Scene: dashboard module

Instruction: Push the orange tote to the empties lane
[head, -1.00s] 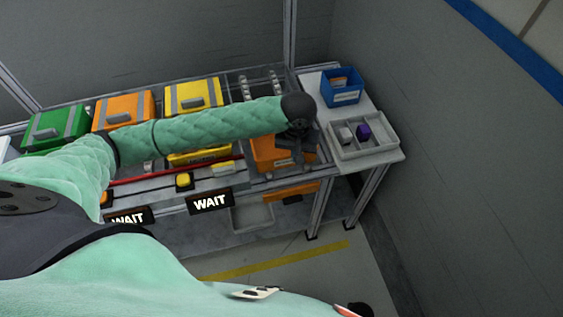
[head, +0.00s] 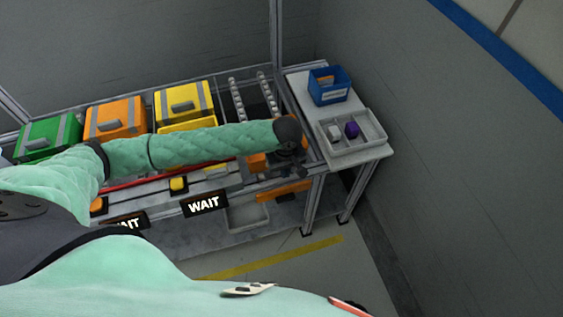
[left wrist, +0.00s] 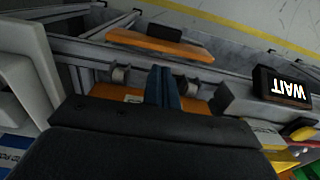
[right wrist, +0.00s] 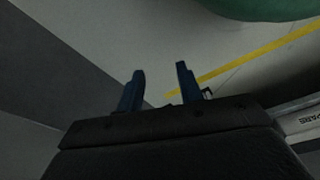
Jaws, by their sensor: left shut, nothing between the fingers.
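An orange tote (head: 257,163) sits at the right end of the rack, at the front end of the roller lane, mostly hidden behind my left arm. Parts of its orange surface show in the left wrist view (left wrist: 134,97), beside the fingers. My left gripper (head: 290,168) is shut and empty, over the tote's right part; I cannot tell whether it touches. Its dark blue fingers are together in the left wrist view (left wrist: 162,72). A bare roller lane (head: 254,95) runs behind the tote. My right gripper (right wrist: 160,72) is open and empty above the floor, outside the head view.
Green (head: 48,138), orange-lidded (head: 115,118) and yellow (head: 184,100) cases stand on the rack at left. A side table at right holds a blue bin (head: 330,87) and a grey tray (head: 372,139). A WAIT sign (head: 205,204) hangs in front. An orange piece (head: 285,193) sits lower down.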

